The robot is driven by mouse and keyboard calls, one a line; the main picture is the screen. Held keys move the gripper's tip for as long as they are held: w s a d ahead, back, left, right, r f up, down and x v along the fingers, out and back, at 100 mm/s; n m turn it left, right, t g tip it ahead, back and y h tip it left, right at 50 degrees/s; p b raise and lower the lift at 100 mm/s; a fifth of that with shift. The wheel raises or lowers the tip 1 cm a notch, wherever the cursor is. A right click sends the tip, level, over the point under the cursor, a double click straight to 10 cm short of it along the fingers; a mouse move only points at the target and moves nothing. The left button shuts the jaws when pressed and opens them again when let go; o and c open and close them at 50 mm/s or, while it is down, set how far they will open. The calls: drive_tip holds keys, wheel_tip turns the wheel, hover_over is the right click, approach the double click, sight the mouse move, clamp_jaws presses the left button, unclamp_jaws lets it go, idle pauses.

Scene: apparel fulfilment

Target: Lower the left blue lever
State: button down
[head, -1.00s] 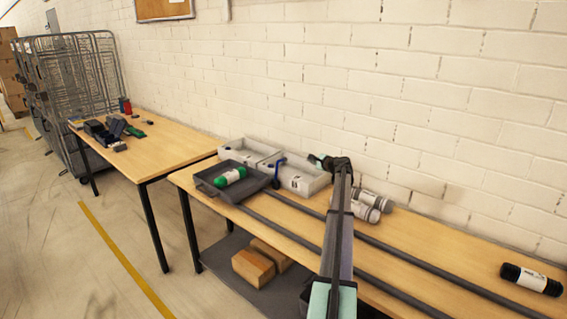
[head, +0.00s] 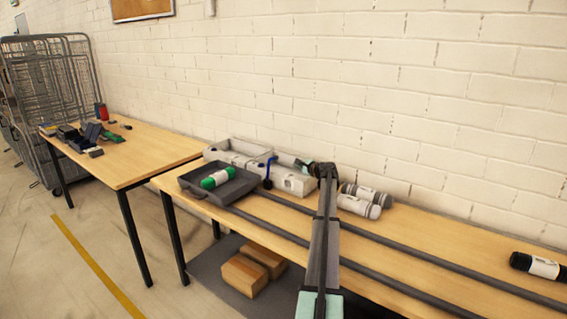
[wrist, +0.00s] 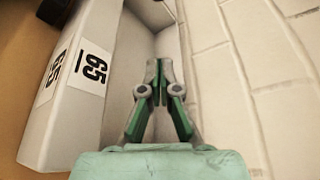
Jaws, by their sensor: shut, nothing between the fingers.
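A blue lever (head: 269,170) stands upright between the dark tray and the right pale bin in the head view. It is the only blue lever I can make out. My gripper (head: 301,163) is just to its right, over the right pale bin (head: 298,187), and apart from the lever. In the wrist view my gripper (wrist: 160,88) is shut and empty, with green fingers pointing into the pale bin (wrist: 60,125), which carries "65" labels. The lever cannot be made out in the wrist view.
A dark tray (head: 187,183) holding a green-and-white bottle (head: 216,178) is left of the lever. Grey-white cylinders (head: 358,205) lie right of my arm. Two dark rails (head: 420,249) run along the table. A brick wall (head: 400,90) stands close behind.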

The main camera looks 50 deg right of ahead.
drive_tip(key=shift+w, duration=0.15)
drive_tip(key=p+x, duration=0.2)
drive_tip(key=x, duration=0.8)
drive_tip(key=a+r, duration=0.1)
drive_tip(key=a+r+p, duration=0.1)
drive_tip(key=a, duration=0.1)
drive_tip(key=shift+a, duration=0.15)
drive_tip(key=shift+a, duration=0.1)
